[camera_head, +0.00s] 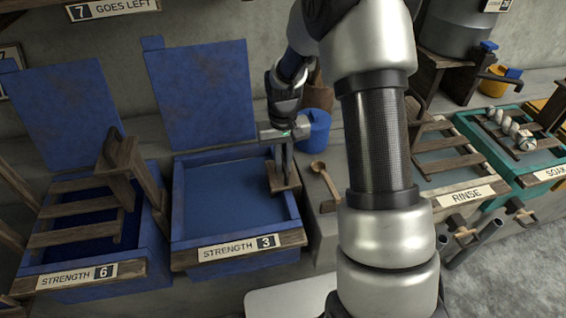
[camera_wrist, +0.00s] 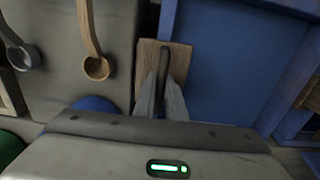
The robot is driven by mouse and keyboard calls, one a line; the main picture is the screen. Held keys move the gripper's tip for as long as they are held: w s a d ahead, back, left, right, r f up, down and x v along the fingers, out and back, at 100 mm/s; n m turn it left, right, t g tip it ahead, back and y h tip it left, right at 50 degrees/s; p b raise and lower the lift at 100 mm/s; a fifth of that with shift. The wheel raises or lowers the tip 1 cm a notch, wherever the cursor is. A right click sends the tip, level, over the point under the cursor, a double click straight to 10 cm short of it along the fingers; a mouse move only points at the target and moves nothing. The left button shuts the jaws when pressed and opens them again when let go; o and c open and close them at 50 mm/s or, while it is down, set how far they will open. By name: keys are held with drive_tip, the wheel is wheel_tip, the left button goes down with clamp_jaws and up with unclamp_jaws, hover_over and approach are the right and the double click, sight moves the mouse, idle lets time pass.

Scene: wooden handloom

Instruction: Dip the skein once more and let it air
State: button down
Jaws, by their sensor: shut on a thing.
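My gripper (camera_head: 282,165) points down at the right side of the blue vat labelled STRENGTH 3 (camera_head: 180,215). It is shut on the upright dark handle of a small wooden board (camera_head: 287,183), which also shows in the wrist view (camera_wrist: 146,58). The board lies at or over the vat's right rim; I cannot tell whether it touches. The vat holds flat dark blue liquid (camera_head: 225,200), and no skein shows in it. A pale, brown-banded twisted thing (camera_head: 524,141), possibly a skein, lies on the slats of the teal SOAK vat (camera_head: 480,125) at the right.
The STRENGTH 6 vat (camera_head: 148,250) with slats stands left; blue lids (camera_head: 203,95) lean behind. A blue pot (camera_head: 316,128) and wooden spoon (camera_head: 325,180) are close right of my gripper. The RINSE vat (camera_head: 445,160) is further right, partly behind my arm.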

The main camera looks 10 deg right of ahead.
wheel_tip(320, 180, up, 18)
drive_tip(key=p, duration=1.1)
drive_tip(key=shift+f, duration=0.25)
drive_tip(key=c, duration=0.6)
unclamp_jaws()
drive_tip(key=shift+o, duration=0.2)
wheel_tip(320, 180, up, 7)
drive_tip(key=p, duration=0.5)
